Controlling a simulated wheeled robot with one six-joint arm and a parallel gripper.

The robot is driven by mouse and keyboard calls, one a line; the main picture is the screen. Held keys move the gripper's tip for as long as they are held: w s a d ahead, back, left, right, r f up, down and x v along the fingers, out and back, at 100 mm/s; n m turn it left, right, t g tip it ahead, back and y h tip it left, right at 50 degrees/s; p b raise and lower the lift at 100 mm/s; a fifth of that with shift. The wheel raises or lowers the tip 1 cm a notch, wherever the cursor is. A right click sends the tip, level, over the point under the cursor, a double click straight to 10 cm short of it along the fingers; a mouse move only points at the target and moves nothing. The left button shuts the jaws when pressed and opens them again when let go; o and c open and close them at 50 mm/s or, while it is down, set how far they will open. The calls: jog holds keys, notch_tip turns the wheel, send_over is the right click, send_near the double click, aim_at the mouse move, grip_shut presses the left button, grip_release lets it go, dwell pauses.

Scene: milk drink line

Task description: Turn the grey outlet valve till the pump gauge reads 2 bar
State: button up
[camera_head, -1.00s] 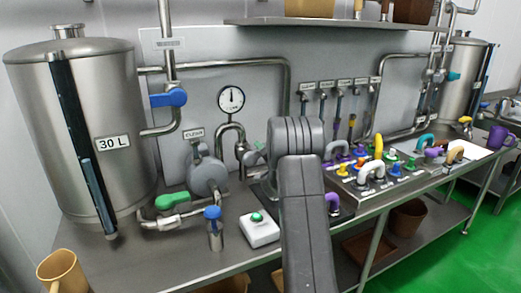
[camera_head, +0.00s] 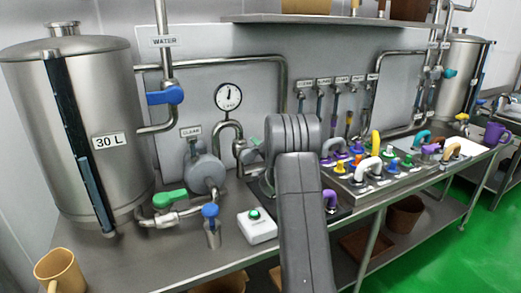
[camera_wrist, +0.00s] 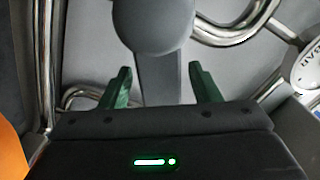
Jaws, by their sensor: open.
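The white pump gauge (camera_head: 228,97) hangs on the back panel in the head view, its dark needle pointing roughly straight up; the numbers are too small to read. In the wrist view, a grey lever (camera_wrist: 158,80) with a rounded grey end (camera_wrist: 153,22) looks like the outlet valve handle. My gripper (camera_wrist: 160,68) is open, its two dark green fingers on either side of the lever, with visible gaps. In the head view, my arm hides most of the valve area and the gripper.
The grey pump (camera_head: 206,174) stands left of my arm, with a green-handled valve (camera_head: 170,199), a blue-topped valve (camera_head: 211,212) and a white button box (camera_head: 257,226) near it. Pipes run close around the gripper. Coloured handles (camera_head: 375,137) crowd the bench at right.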

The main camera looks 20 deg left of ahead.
jog(key=b+v, duration=0.3)
jog(key=v, duration=1)
jog(key=shift+s+d, duration=0.2)
jog(key=shift+d, duration=0.15)
jog(key=p+x, duration=0.3)
jog(key=x, duration=1)
jog(key=shift+w+a, duration=0.2)
jog(key=shift+a, duration=0.15)
